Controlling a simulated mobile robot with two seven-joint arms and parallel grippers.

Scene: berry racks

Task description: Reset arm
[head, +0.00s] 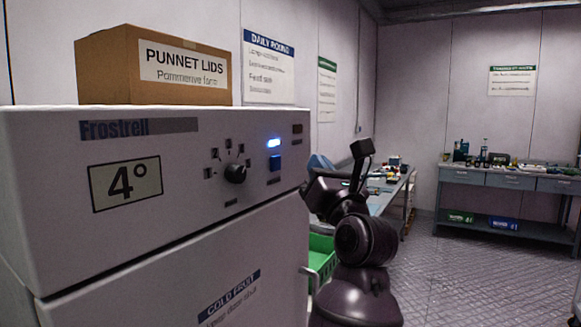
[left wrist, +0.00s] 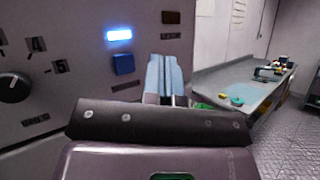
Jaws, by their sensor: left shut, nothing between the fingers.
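My left gripper (head: 320,163) is beside the right edge of the white fridge's control panel (head: 200,150). Its pale blue fingers (left wrist: 165,78) are shut together with nothing between them. In the left wrist view they stand just right of the blue square button (left wrist: 123,64) and the lit blue lamp (left wrist: 118,34). I cannot tell whether they touch the fridge. The dark knob (head: 235,173) and a dark red-brown square (head: 297,129) are also on the panel. The display (head: 125,183) reads 4°. My right gripper is not in view.
A cardboard box labelled "PUNNET LIDS" (head: 155,65) stands on the fridge. A green crate (head: 321,258) is partly hidden behind my arm. A workbench with small items (head: 385,195) lies beyond it, and another bench (head: 510,182) stands at the far wall. The floor at right is clear.

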